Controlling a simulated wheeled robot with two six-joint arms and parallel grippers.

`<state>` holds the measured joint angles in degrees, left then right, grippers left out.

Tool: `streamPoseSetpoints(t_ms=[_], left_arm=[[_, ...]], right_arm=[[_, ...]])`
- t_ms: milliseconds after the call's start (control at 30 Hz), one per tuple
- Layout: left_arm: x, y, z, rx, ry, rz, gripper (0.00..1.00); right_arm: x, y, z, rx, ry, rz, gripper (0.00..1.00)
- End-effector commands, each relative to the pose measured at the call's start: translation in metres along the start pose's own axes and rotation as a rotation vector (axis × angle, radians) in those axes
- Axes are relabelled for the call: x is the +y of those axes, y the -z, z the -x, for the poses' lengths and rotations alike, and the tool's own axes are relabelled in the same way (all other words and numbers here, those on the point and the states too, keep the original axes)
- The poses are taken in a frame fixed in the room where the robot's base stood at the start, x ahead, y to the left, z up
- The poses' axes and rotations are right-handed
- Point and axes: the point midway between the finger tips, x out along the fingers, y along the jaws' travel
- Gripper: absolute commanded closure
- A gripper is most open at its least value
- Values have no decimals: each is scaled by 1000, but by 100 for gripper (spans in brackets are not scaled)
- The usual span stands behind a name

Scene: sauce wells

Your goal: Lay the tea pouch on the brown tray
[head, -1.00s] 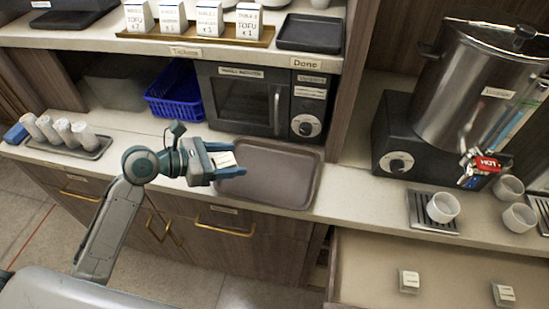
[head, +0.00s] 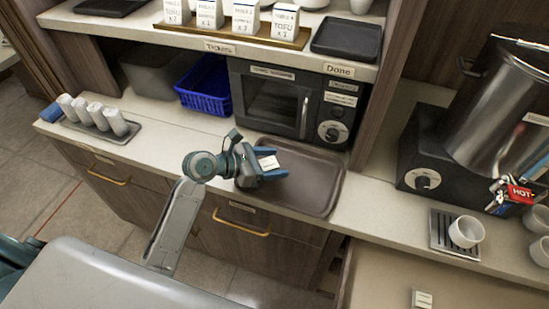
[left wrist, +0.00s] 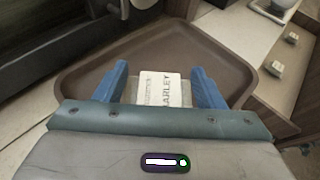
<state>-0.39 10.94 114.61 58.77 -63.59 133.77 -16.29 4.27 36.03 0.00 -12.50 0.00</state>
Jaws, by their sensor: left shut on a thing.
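My left gripper (head: 272,168) is shut on a small white tea pouch (head: 268,162). In the left wrist view the pouch (left wrist: 160,90) sits between the two blue fingers and shows printed text reading "BARLEY". The brown tray (head: 318,190) lies on the counter in front of the microwave. The gripper and pouch are over the tray's left part in the head view. The tray (left wrist: 205,42) also fills the space behind the pouch in the left wrist view. I cannot tell whether the pouch touches the tray. My right gripper is not in view.
The microwave (head: 285,105) stands behind the tray, with a blue basket (head: 205,88) to its left. A small tray with several white rolls (head: 98,118) lies at the far left. An urn (head: 495,105) and white cups (head: 466,231) are at the right. Most of the brown tray is bare.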

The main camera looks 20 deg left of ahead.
Motion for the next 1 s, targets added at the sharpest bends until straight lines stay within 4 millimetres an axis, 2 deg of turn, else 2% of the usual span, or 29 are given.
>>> streamPoseSetpoints(t_ms=[100,233,367,567,933,967,1000], left_arm=[[21,-4,-11,0,-1,0,59],[31,-4,-17,0,0,0,59],[32,6,-22,1,1,5,59],[32,27,-31,0,0,3,59],[32,31,-32,0,0,0,59],[32,32,-32,0,0,0,33],[32,31,-32,0,0,0,25]], right_arm=[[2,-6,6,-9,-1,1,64],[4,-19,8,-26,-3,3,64],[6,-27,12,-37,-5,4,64],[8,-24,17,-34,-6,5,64],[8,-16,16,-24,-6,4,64],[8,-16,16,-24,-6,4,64],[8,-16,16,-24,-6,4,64]])
